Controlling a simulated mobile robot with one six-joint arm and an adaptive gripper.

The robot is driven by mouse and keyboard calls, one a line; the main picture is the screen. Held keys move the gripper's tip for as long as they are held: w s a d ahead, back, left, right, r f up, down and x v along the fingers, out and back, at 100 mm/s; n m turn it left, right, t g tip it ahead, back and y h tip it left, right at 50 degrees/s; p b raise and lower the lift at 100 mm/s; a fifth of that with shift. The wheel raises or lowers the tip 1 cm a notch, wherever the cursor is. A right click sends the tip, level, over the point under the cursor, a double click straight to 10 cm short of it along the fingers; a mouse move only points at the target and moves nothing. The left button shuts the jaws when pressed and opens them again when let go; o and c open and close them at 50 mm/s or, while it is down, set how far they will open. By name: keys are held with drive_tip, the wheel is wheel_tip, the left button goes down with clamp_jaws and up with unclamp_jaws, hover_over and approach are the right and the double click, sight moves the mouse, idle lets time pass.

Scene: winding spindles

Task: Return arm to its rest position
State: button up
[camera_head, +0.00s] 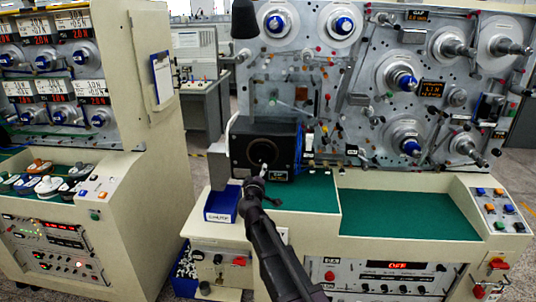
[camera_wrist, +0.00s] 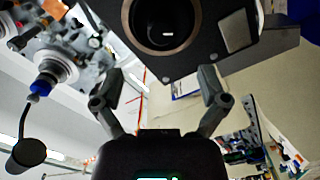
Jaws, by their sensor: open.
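My arm reaches up from the bottom of the head view, over the front of the right-hand winding machine. My gripper (camera_head: 256,182) is at its far end, in front of a black box (camera_head: 278,142) with a round dark opening. In the wrist view, the fingers of my gripper (camera_wrist: 160,75) are spread apart with nothing held between them. The black box (camera_wrist: 205,50) fills the top of that view, beyond the fingers. I cannot tell how far the fingertips are from it.
The right machine has a grey panel with several spindles (camera_head: 402,80) and a green work surface (camera_head: 405,213). A blue bin (camera_head: 222,204) sits left of my gripper. Another machine (camera_head: 135,200) stands at the left. A control panel (camera_head: 497,207) is at the right.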

drive_tip(key=s+d+f+m+g+h, duration=0.2)
drive_tip(key=s+d+f+m+g, duration=0.15)
drive_tip(key=d, duration=0.45)
drive_tip(key=s+d+f+m+g+h, duration=0.2)
drive_tip(key=s+d+f+m+g, duration=0.15)
drive_tip(key=d, duration=0.45)
drive_tip(key=s+d+f+m+g+h, duration=0.15)
drive_tip(key=s+d+f, duration=0.25)
drive_tip(key=d, duration=0.4)
drive_tip(key=s+d+f+m+g+y, duration=0.1)
drive_tip(key=s+f+g+y, duration=0.2)
drive_tip(key=s, duration=0.6)
drive_tip(key=s+d+f+m+g+y, duration=0.1)
drive_tip(key=s+d+f+g+y, duration=0.1)
drive_tip(key=s+g, duration=0.4)
drive_tip(key=s+f+y, duration=0.1)
drive_tip(key=s+f, duration=0.1)
drive_tip(key=s, duration=0.2)
drive_tip(key=shift+f+m, duration=0.25)
drive_tip(key=shift+m, duration=0.1)
drive_tip(key=shift+w+g+y, duration=0.1)
drive_tip(key=shift+g+y, duration=0.15)
